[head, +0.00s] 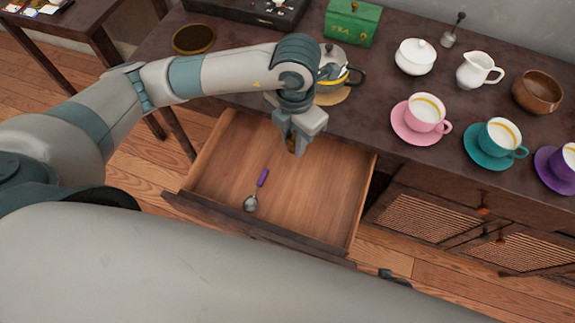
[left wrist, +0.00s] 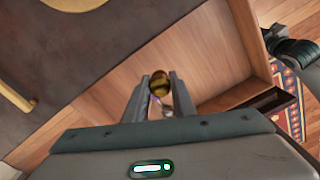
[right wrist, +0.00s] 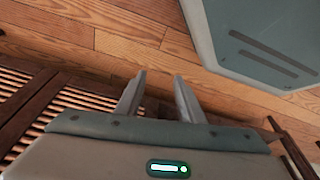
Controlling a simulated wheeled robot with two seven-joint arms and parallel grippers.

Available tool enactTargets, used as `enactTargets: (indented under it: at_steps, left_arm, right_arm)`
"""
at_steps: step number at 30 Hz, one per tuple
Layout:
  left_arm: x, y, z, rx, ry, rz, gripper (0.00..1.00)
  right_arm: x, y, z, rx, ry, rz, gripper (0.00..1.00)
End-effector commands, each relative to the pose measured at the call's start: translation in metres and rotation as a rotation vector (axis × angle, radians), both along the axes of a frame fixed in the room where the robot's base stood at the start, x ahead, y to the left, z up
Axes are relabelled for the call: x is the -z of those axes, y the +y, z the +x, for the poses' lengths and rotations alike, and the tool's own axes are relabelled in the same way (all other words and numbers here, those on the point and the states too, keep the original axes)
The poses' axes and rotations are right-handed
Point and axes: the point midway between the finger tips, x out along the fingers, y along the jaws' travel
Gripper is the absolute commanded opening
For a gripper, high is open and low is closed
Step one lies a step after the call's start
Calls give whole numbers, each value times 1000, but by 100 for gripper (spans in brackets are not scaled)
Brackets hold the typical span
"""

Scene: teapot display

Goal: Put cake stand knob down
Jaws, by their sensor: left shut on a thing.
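The cake stand knob (left wrist: 159,84) is a small round brass-coloured piece. My left gripper (left wrist: 159,90) is shut on it, with the knob between the fingertips. In the head view my left gripper (head: 296,148) points down over the back part of the open drawer (head: 222,165), and the knob is mostly hidden by the fingers there. I see the drawer floor behind the knob; its exact height above the floor is hard to tell. My right gripper (right wrist: 158,88) has its fingers apart and empty, with wood floor beyond them. It does not show in the head view.
A purple-handled strainer or spoon (head: 256,190) lies in the drawer. On the dark cabinet stand a glass-and-metal teapot (head: 333,60), a green tea box (head: 352,22), a white sugar bowl (head: 415,57) and a pink cup (head: 425,112). The drawer's right side is clear.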

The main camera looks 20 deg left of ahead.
Motion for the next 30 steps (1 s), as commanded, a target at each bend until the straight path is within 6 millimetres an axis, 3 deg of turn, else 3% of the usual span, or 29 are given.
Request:
enactTargets:
  at_steps: [6,12,25,30]
  left_arm:
    - [0,-10,1,-299,-2,1,0]
    - [-1,-14,1,-439,-2,2,0]
    - [-1,-15,1,-463,-2,3,0]
    - [13,-14,1,-463,0,5,0]
  right_arm:
    - [-4,-3,-2,2,22,-6,35]
    - [-7,-4,-4,3,34,-9,35]
    - [-8,-4,-5,3,36,-9,35]
    - [-7,-4,-5,3,36,-9,35]
